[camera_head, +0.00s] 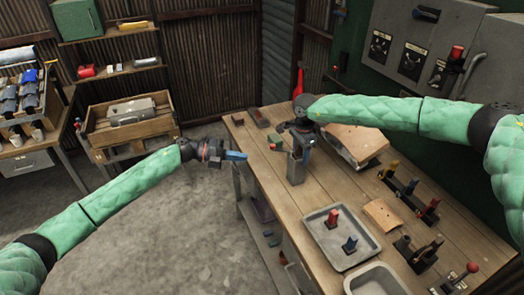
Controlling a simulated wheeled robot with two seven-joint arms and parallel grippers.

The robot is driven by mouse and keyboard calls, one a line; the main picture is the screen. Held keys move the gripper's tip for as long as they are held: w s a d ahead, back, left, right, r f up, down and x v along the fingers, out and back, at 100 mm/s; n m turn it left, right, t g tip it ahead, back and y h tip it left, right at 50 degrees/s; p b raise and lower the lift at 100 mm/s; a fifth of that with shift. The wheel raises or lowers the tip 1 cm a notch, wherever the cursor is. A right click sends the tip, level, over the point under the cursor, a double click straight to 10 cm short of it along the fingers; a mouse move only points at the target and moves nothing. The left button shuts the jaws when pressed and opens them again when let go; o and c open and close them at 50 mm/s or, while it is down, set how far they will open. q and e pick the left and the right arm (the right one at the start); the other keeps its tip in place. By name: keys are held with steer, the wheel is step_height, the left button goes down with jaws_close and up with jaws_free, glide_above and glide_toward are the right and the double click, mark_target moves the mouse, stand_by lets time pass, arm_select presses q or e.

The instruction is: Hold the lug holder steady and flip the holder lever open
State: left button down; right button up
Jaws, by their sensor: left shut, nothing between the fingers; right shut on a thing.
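A grey upright block, apparently the lug holder (296,172), stands on the wooden bench near its left side. My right gripper (304,153) reaches down at the top of this block and is shut on it; the fingers partly hide its upper part. I cannot make out the holder lever or whether it is open. My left gripper (240,156) is shut and empty. It appears just left of the bench edge in the picture, apart from the block, with its blue fingers pointing right.
The bench (275,207) also bears a grey tray (318,240) with red and blue pieces, a pale bin (375,281), several lever-like fixtures (408,187) at right, and a tilted wooden board (357,141) behind. Open floor (170,235) is at left.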

arm_select(q)
steer(key=shift+w+a+f+n+t+h, duration=0.1)
steer(key=shift+a+f+n+t+h, duration=0.1)
steer(key=shift+a+n+t, duration=0.4)
steer(key=shift+w+a+f+n+t+h, duration=0.1)
steer(key=shift+a+f+n+t+h, duration=0.15)
steer(key=shift+a+n, duration=0.5)
steer(key=shift+w+a+f+n+t+h, duration=0.1)
steer(key=shift+a+f+n+t+h, duration=0.1)
steer(key=shift+a+n+t, duration=0.5)
steer(key=shift+g, duration=0.25)
steer(key=w+x, duration=0.2)
steer(key=x, duration=1)
steer(key=shift+w, duration=0.4)
steer(key=shift+w+f+m, duration=0.1)
steer(key=shift+m, duration=0.15)
